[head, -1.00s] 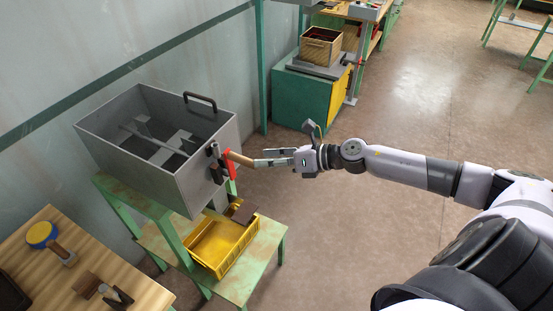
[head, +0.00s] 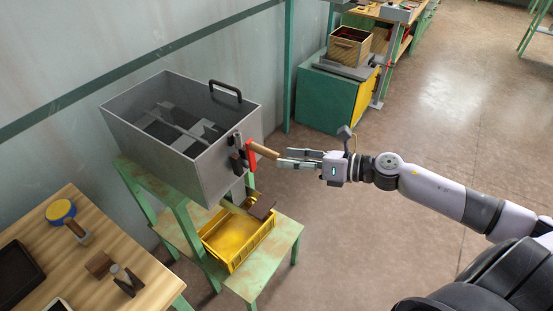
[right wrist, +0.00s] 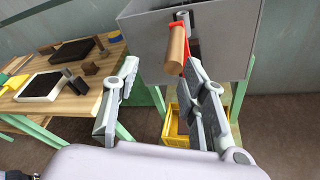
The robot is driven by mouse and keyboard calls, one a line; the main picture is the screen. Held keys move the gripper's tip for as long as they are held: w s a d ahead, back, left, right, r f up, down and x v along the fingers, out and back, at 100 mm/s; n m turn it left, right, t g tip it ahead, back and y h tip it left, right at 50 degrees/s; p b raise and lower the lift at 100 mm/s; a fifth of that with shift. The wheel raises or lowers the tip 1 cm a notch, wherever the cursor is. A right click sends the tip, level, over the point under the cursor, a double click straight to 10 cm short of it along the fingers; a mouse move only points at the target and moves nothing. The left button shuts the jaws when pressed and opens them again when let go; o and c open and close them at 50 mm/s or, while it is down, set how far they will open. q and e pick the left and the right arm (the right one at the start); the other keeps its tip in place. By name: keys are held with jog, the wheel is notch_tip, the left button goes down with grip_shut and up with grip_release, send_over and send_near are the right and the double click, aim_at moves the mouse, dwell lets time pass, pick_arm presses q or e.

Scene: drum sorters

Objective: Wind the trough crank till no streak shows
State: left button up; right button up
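The trough (head: 190,152) is an open grey metal box on a green stand, with a dark handle on its far rim. Inside, a bar and paddles (head: 178,128) show among dark and light grey patches. I cannot tell whether any of these is a streak. The crank has a red arm (head: 250,157) on the trough's right end and a wooden handle (head: 264,151), also seen in the right wrist view (right wrist: 176,48). My right gripper (head: 284,157) is open at the handle's free end, fingers apart, the handle nearer the right finger in the wrist view. My left gripper is out of view.
A yellow crate (head: 236,240) sits on the stand's lower shelf under the trough. A green cabinet (head: 325,100) stands behind. The floor at right is clear.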

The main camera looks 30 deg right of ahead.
aim_at(271, 152)
pick_arm(q)
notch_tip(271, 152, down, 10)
jog(key=b, duration=0.8)
pick_arm(e)
jog(key=s+d+f+n+t+h, duration=0.1)
jog(key=s+d+f+n+t, duration=0.1)
jog(key=s+d+t, duration=0.45)
jog(key=w+a+p, duration=0.2)
jog(key=w+a, duration=0.1)
jog(key=w, duration=0.1)
jog(key=w+a+g+p, duration=0.1)
jog(key=w+a, duration=0.2)
jog(key=w, duration=0.1)
jog(key=w+a+g+p, duration=0.1)
jog(key=w+a+p, duration=0.1)
jog(key=w+a, duration=0.1)
jog(key=shift+w+a+p, duration=0.2)
jog(key=shift+w+p, duration=0.15)
jog(key=shift+w, duration=0.4)
jog(key=shift+w+a+f, duration=0.1)
jog(key=shift+w+a, duration=0.3)
jog(key=shift+w, duration=0.2)
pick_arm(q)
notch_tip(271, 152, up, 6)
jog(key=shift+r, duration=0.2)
pick_arm(e)
jog(key=shift+c, duration=0.6)
grip_shut()
